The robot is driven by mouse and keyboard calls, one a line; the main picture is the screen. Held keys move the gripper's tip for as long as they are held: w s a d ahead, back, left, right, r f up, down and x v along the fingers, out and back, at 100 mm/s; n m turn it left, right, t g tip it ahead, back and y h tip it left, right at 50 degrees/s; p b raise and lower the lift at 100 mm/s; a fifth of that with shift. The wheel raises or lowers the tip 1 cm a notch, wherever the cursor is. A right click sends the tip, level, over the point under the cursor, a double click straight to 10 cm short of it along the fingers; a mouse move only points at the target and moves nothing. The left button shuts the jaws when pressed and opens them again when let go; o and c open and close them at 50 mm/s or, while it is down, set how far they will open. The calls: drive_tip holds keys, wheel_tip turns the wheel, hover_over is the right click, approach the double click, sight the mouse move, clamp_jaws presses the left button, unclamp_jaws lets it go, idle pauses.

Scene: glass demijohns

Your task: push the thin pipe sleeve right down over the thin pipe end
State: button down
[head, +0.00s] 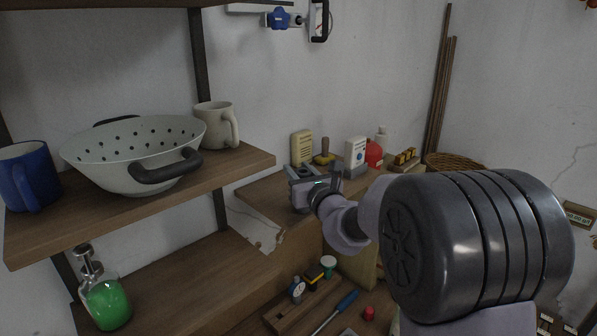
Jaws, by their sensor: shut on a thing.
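My gripper (303,189) is in the middle of the head view, at the left end of my arm, over the wooden worktop beside the wall. It is small and partly hidden by my own wrist. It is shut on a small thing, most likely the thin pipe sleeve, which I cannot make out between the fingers. The thin pipe end cannot be picked out either. I cannot tell whether the sleeve and the pipe touch.
A shelf on the left holds a blue mug (28,176), a white colander (130,152) and a cream mug (217,125). A green-filled bottle (105,303) stands below. A cream box (302,147), a white box (355,155) and a red container (374,154) stand behind my gripper.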

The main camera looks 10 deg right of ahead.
idle(0.3)
drive_tip(key=c, duration=0.9)
unclamp_jaws()
drive_tip(key=shift+s, duration=0.1)
drive_tip(key=shift+s+d+b, duration=0.25)
drive_tip(key=shift+s+b, duration=0.15)
drive_tip(key=shift+s, duration=0.8)
drive_tip(key=shift+s+d+b, duration=0.25)
drive_tip(key=shift+s+b, duration=0.15)
drive_tip(key=shift+s, duration=1.25)
